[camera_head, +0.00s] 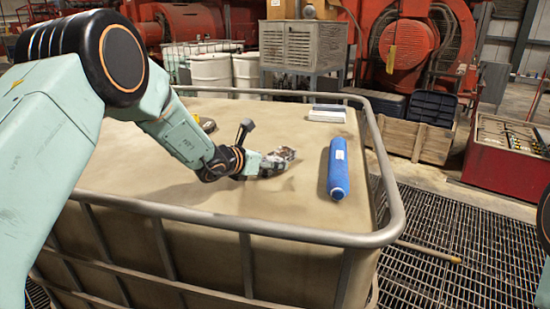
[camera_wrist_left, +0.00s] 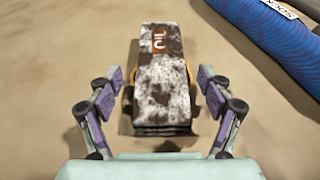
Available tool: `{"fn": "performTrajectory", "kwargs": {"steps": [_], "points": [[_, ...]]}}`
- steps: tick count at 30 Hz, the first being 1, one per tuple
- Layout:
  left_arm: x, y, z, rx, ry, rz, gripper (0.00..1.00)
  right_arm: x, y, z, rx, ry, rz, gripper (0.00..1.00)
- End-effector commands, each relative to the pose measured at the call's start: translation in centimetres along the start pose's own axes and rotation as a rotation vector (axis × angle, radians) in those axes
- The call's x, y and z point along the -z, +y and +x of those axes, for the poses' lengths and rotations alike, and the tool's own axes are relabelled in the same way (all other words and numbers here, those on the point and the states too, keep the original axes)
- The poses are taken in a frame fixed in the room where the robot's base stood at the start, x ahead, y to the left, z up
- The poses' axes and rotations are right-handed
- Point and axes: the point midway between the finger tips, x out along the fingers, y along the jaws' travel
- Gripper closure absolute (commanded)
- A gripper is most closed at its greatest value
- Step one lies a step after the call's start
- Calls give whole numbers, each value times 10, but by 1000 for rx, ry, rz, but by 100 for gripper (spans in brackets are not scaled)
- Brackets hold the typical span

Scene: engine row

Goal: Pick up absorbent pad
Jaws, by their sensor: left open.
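The absorbent pad, as I take it, is a stained white and dark folded block with an orange mark and lettering (camera_wrist_left: 163,85). In the head view it shows small at the tip of my left arm (camera_head: 285,153), partly hidden by the gripper. My left gripper (camera_wrist_left: 160,88) is open, with one finger on each side of the pad and a visible gap to each side. It also shows in the head view (camera_head: 272,163), low over the tan top. I cannot tell its exact height above the top. My right gripper is out of view.
A blue sock-like roll (camera_head: 338,168) lies to the right of the pad. A pale flat box (camera_head: 327,114) lies behind it. A metal rail (camera_head: 300,239) edges the tan tank top (camera_head: 240,200); the front area is clear.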

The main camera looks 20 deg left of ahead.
Motion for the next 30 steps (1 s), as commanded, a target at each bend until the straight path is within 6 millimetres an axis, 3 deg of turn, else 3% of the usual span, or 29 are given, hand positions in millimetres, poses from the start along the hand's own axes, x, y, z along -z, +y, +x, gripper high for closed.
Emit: {"fn": "performTrajectory", "kwargs": {"steps": [9,30], "points": [[0,0,4,-1,-1,0,21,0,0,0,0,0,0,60],[-1,1,6,-1,-1,0,79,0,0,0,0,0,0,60]]}}
